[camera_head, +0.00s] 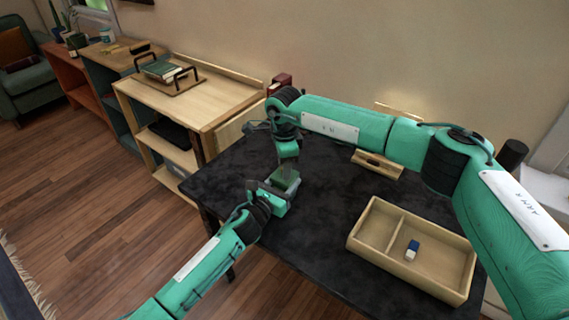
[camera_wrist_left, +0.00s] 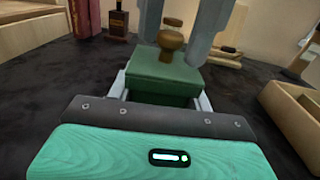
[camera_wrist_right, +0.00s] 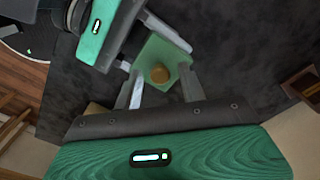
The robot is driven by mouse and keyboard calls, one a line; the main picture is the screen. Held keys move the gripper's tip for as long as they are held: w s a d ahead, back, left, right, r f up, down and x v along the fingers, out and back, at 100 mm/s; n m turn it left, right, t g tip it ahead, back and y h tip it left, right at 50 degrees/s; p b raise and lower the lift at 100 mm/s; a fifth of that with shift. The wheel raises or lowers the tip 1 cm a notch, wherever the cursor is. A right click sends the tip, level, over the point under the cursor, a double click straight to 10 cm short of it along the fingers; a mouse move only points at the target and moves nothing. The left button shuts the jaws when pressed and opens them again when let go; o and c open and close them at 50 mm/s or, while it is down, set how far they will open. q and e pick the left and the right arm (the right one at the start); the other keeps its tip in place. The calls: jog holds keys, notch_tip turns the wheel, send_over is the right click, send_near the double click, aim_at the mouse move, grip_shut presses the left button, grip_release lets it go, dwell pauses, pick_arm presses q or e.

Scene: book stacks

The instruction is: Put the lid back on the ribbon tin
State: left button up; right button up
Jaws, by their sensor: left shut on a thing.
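The green ribbon tin (camera_wrist_left: 160,94) stands on the dark table. Its green lid (camera_wrist_left: 165,68), with a round brown knob (camera_wrist_left: 171,38), rests on top and looks level; whether it is fully seated I cannot tell. The lid and knob also show from above in the right wrist view (camera_wrist_right: 158,52). My left gripper (camera_head: 277,194) is shut on the tin, one finger on each side. My right gripper (camera_head: 288,166) is above the lid with its fingers spread apart on either side of the knob, not touching it as far as I see.
A wooden two-compartment box (camera_head: 362,246) with a blue and white eraser (camera_head: 412,250) stands at the right front. A small wooden piece (camera_head: 377,164) lies at the back. A wooden shelf (camera_head: 214,108) stands left of the table (camera_head: 310,240). The table's front middle is clear.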

jog(key=shift+r, duration=0.1)
notch_tip(320, 180, up, 12)
dwell(0.6)
pick_arm(q)
jog(key=o, duration=1.5)
jog(key=shift+c, duration=0.2)
jog(key=v, duration=1.3)
jog(key=shift+s+a, duration=0.25)
jog(key=shift+s, duration=0.1)
pick_arm(e)
jog(key=shift+f, duration=0.4)
